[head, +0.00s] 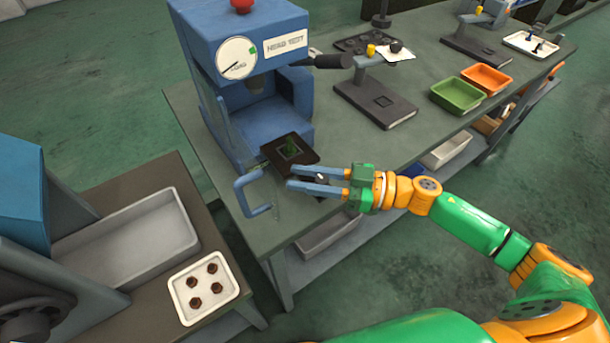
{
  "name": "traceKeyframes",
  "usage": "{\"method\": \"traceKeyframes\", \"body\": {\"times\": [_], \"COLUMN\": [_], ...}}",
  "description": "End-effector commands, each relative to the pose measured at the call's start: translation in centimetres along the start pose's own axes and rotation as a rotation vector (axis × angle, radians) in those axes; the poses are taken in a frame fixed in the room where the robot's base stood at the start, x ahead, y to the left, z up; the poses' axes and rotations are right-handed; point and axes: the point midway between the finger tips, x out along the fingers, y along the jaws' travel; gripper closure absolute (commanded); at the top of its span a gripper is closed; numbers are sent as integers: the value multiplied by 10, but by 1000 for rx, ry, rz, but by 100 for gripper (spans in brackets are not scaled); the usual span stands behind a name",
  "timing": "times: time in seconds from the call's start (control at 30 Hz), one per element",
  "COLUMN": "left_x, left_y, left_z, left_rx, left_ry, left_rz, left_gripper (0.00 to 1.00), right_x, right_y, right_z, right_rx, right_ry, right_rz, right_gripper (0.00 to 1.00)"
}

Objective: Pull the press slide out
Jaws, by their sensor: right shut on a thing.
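The blue press (250,90), labelled "HEAD TEST", stands on the bench with a round dial on its front. The press slide (272,152) is a dark plate with a green-marked recess, and it juts out at the front of the press opening. My right gripper (291,177) reaches in from the right at the slide's front end. Its two blue-grey fingers are shut on the slide's small front grip, which they partly hide. My left gripper is not in view.
A blue bent handle (255,195) sticks out just left of the slide. A dark stand (375,104) and green (457,96) and orange (486,79) bins stand to the right. A white tray (203,287) with several brown nuts is lower left. Bench top in front of the slide is narrow.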

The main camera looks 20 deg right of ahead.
Motion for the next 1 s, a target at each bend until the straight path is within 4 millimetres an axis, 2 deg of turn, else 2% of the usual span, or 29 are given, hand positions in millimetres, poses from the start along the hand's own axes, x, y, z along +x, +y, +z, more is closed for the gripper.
{"method": "traceKeyframes", "body": {"times": [0.13, 0.33, 0.37, 0.47, 0.77, 0.87, 1.0], "left_x": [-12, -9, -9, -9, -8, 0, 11], "left_y": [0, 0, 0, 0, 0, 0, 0], "left_z": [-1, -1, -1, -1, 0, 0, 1], "left_rx": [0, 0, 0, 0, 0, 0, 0], "left_ry": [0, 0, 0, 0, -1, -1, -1], "left_rz": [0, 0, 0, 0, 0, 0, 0], "left_gripper": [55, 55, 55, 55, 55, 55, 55], "right_x": [0, 0, 0, 0, -2, -17, -48], "right_y": [0, 0, 0, 0, 0, 1, 0], "right_z": [-4, 0, 0, 0, 1, 5, 6], "right_rx": [1, -1, -1, -1, 0, 2, 1], "right_ry": [0, 1, 1, 1, 0, -5, -7], "right_rz": [0, 0, 0, 0, 1, 3, 1], "right_gripper": [100, 100, 66, 39, 38, 38, 38]}}
